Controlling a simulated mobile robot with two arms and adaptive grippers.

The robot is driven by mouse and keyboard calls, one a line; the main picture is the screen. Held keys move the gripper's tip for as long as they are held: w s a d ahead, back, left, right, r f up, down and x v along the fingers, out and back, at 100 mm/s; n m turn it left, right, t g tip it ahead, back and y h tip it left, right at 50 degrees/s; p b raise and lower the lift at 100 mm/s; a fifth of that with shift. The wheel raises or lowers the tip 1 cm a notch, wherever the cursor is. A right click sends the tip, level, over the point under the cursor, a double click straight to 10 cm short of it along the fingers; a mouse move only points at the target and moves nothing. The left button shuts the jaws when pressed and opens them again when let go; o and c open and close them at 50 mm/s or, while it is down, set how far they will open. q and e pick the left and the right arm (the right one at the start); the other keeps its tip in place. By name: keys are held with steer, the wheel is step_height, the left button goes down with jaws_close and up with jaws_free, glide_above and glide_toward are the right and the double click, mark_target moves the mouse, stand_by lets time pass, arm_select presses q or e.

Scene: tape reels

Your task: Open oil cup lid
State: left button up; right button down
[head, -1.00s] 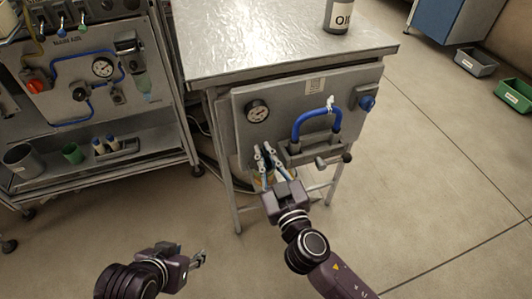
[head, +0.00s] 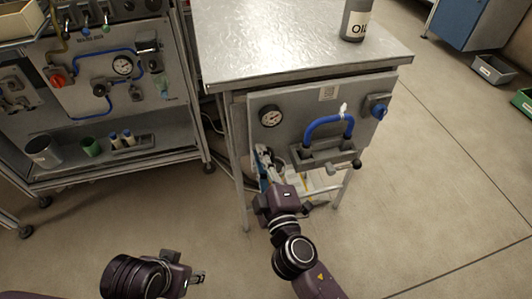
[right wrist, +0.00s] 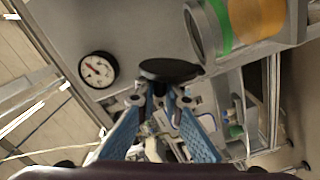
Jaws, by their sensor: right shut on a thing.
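In the right wrist view, the oil cup (right wrist: 256,18) is a clear cylinder with green and orange bands at the upper right, its round end facing left. A black disc-shaped lid (right wrist: 168,70) stands out beside the lower edge of that end; I cannot tell whether they touch. My right gripper (right wrist: 160,98), with blue-padded fingers, is shut on the lid at its fingertips. In the head view, my right gripper (head: 264,152) is at the lower left of the grey panel and hides the cup. My left gripper (head: 199,278) is low over the floor, away from the panel; its finger opening is unclear.
The grey panel (head: 300,100) carries a gauge (head: 271,116), a blue hose (head: 328,124) and a blue knob (head: 378,106). An oil bottle (head: 355,22) stands on the metal table (head: 290,45) above. A wheeled cart (head: 180,165) stands at left. The floor in front is clear.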

steer(key=shift+s+a+f+n, duration=0.15)
steer(key=shift+a+n, duration=0.3)
steer(key=shift+n, duration=0.65)
steer(key=shift+s+a+f+n, duration=0.15)
steer(key=shift+a+n, duration=0.25)
steer(key=shift+n, duration=0.7)
steer(key=shift+s+a+f+n, duration=0.15)
steer(key=shift+a+n, duration=0.3)
steer(key=shift+n, duration=0.65)
steer(key=c, duration=2)
jaws_free()
steer(key=shift+c, duration=0.2)
steer(key=v, duration=1.2)
